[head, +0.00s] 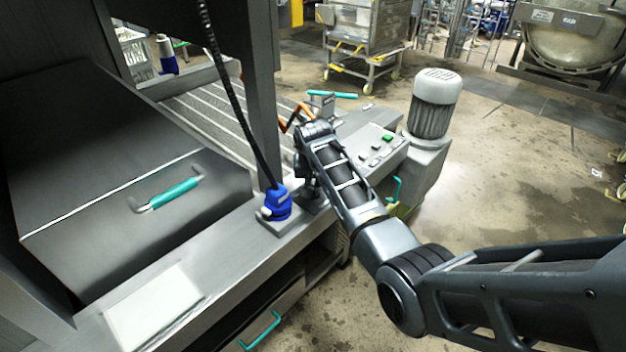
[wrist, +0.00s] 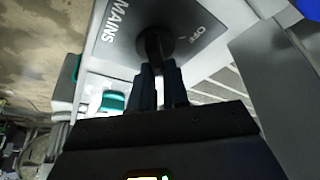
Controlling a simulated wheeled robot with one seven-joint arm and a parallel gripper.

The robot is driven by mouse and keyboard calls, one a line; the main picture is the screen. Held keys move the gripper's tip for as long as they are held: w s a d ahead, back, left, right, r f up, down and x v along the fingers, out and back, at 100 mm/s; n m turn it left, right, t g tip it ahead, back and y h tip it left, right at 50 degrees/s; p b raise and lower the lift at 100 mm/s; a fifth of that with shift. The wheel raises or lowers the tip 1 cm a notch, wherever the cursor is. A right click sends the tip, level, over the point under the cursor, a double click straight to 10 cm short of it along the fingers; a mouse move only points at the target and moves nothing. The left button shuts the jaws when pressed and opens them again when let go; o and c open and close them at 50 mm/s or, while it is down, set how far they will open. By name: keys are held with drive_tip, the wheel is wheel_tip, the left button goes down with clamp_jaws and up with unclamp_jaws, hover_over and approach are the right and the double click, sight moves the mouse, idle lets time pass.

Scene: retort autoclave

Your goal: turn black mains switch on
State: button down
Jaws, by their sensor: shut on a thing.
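The black mains switch (wrist: 155,42) shows in the wrist view on a dark plate (wrist: 120,45) marked MAINS. An OFF mark is at its upper right; I see no ON mark. My gripper (wrist: 159,74) is shut on the switch's handle, with one finger on each side. The fingers cover part of the handle, and its exact angle is hard to read. In the head view my gripper (head: 312,196) is low at the machine's front ledge, and my arm hides the switch.
A blue connector (head: 277,203) with a black cable stands on the ledge left of my gripper. A button panel (head: 380,146) and grey motor (head: 434,105) are to the right. A lid with a teal handle (head: 172,193) is at left. Floor at right is clear.

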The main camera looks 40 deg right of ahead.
drive_tip(key=shift+s+f, duration=0.2)
drive_tip(key=shift+f, duration=0.1)
drive_tip(key=c, duration=1.1)
unclamp_jaws()
drive_tip(key=shift+r, duration=0.1)
drive_tip(key=shift+a+r, duration=0.1)
drive_tip(key=shift+r, duration=0.35)
drive_tip(key=shift+v, duration=3.4)
